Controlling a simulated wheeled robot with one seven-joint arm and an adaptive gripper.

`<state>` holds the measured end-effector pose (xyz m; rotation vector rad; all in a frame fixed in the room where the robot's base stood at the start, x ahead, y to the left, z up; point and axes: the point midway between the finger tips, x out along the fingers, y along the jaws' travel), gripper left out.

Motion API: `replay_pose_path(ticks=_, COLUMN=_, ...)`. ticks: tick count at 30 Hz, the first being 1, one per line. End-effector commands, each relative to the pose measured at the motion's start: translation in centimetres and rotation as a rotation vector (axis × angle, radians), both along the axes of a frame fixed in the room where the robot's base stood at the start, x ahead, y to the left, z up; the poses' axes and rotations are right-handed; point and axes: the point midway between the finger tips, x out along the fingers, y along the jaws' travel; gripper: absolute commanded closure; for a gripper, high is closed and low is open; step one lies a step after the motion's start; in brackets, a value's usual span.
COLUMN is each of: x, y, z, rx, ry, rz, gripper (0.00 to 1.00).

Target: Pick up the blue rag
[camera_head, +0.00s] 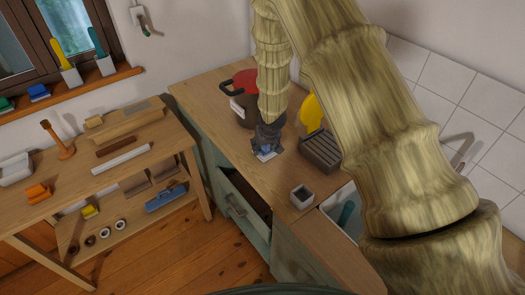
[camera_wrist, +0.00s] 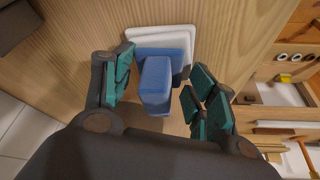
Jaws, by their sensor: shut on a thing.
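The blue rag (camera_wrist: 155,82) is a folded blue block in the wrist view, between the green-padded fingers of my gripper (camera_wrist: 163,92). My gripper is shut on it. A white square dish (camera_wrist: 183,34) lies right behind and under the rag on the wooden counter; I cannot tell whether the rag still touches it. In the head view my gripper (camera_head: 266,143) points down at the counter, with the rag mostly hidden below it and a corner of the white dish (camera_head: 265,157) showing.
A dark pot with red (camera_head: 240,86) stands behind my gripper. A grey slotted block (camera_head: 321,151) and yellow disc (camera_head: 311,112) are to its right. A small grey cup (camera_head: 301,196) stands near the sink (camera_head: 350,228). Below is an open drawer (camera_head: 238,207). A workbench (camera_head: 150,150) holds tools.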

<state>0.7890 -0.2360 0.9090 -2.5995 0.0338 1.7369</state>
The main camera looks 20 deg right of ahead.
Motion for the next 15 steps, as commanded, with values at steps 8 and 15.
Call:
replay_pose_path(ticks=8, x=0.0, y=-0.1, z=0.5, rx=0.000, ry=-0.001, rz=-0.001, gripper=0.55)
replay_pose_path(ticks=15, x=0.1, y=0.0, z=2.1, rx=0.000, ry=-0.001, rz=-0.001, gripper=0.55)
